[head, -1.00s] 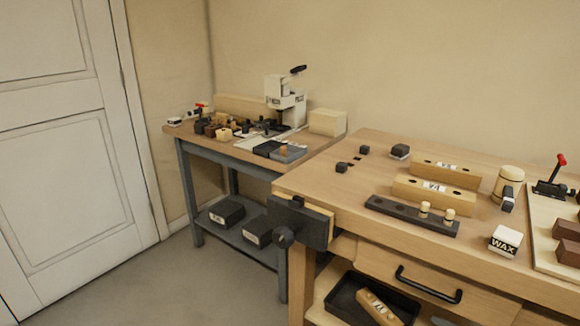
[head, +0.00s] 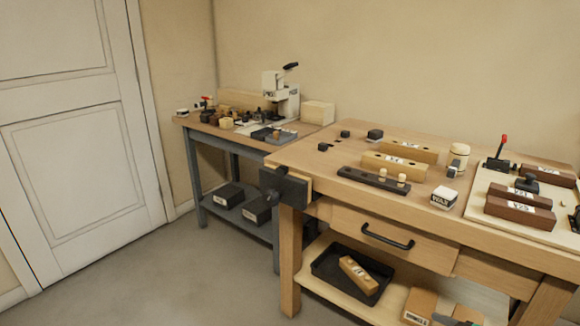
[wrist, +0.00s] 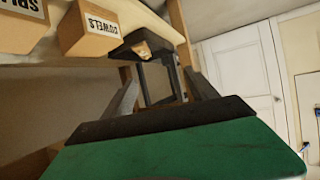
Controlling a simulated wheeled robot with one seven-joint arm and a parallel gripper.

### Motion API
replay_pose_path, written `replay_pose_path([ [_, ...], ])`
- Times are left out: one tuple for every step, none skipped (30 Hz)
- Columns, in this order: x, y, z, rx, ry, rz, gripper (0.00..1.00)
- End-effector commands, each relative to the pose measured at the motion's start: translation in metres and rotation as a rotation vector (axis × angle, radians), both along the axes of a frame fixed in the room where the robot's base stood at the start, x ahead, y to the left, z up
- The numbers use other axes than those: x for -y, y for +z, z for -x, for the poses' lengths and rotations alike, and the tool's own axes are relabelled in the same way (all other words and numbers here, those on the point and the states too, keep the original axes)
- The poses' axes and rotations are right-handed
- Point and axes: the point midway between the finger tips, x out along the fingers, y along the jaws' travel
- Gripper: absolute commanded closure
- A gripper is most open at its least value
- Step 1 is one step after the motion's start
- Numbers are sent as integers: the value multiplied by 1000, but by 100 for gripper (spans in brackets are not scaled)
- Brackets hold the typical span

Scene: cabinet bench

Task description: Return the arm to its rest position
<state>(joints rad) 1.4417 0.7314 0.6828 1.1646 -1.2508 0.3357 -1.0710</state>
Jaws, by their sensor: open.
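My gripper (wrist: 162,88) shows in the wrist view with its two dark fingers apart and nothing between them. The green and black body behind the fingers fills the bottom of that view. Beyond the fingers is the black tray (wrist: 155,82) on the lower shelf, with a wooden block (wrist: 142,50) in it. The gripper appears apart from the tray.
The wooden bench (head: 290,160) has a shut drawer (head: 380,236) above the black tray (head: 325,274). A dowels box (head: 420,303) stands right of the tray and in the wrist view (wrist: 88,28). Bare floor (head: 160,285) lies left, before a white door (head: 75,140).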

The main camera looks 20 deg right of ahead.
Motion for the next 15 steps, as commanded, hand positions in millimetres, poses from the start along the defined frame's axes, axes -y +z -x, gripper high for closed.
replay_pose_path([
  [-6, 10, -7, -20, 14, -5, 33],
  [-9, 15, -11, -31, 21, -7, 33],
  [-13, 21, -16, -49, 31, -8, 33],
  [-17, 25, -19, -63, 37, -12, 33],
  [-20, 31, -23, -77, 45, -13, 33],
  [-25, 38, -28, -98, 53, -16, 33],
  [-30, 44, -33, -114, 62, -17, 33],
  [-35, 51, -37, -132, 69, -18, 33],
  [-42, 60, -44, -159, 80, -21, 33],
  [-48, 69, -49, -180, 88, -20, 33],
  [-55, 77, -54, -203, 96, -21, 33],
  [-65, 89, -60, -235, 107, -22, 33],
  [-72, 99, -65, -259, 113, -20, 33],
  [-81, 109, -70, -286, 120, -20, 33],
  [-93, 124, -76, -322, 128, -17, 33],
])
